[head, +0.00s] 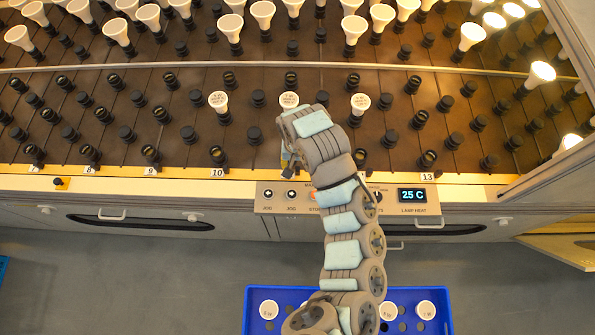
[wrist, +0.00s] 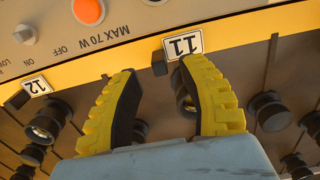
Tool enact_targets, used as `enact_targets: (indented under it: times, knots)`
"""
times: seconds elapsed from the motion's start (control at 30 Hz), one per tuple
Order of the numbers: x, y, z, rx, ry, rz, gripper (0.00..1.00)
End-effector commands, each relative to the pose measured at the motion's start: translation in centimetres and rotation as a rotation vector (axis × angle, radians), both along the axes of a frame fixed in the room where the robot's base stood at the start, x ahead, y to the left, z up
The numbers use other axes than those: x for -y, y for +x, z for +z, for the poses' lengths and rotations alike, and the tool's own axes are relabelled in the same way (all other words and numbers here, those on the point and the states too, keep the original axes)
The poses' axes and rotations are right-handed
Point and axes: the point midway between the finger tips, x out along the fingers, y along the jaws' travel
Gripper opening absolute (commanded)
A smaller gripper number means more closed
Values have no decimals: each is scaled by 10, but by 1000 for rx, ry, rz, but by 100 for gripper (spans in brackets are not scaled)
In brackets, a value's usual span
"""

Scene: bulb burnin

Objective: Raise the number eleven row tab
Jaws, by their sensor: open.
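In the wrist view, the number 11 plate (wrist: 183,45) sits on the yellow front rail, upside down in the picture. A small black row tab (wrist: 159,62) is beside it, at the rail's edge. My gripper (wrist: 160,69) is open, with its two yellow fingers on either side of the tab and nothing held. The right fingertip is close to the plate; I cannot tell whether it touches. I cannot tell whether the tab is raised. In the head view my arm hides the plate and tab.
The number 12 plate (wrist: 36,86) and its dark tab (wrist: 16,100) are to the left in the wrist view. Black sockets (wrist: 270,108) stand behind the rail. The control panel (head: 410,198) is on the front. A blue crate (head: 250,312) with white bulbs is below.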

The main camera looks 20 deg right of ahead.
Motion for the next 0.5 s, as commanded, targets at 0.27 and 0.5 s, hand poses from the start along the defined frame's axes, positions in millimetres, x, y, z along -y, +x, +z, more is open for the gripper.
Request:
enact_targets:
  times: [0.27,0.5]
  knots:
    - [0,-1,-32,-2,0,1,42]
    - [0,0,-36,0,-1,1,42]
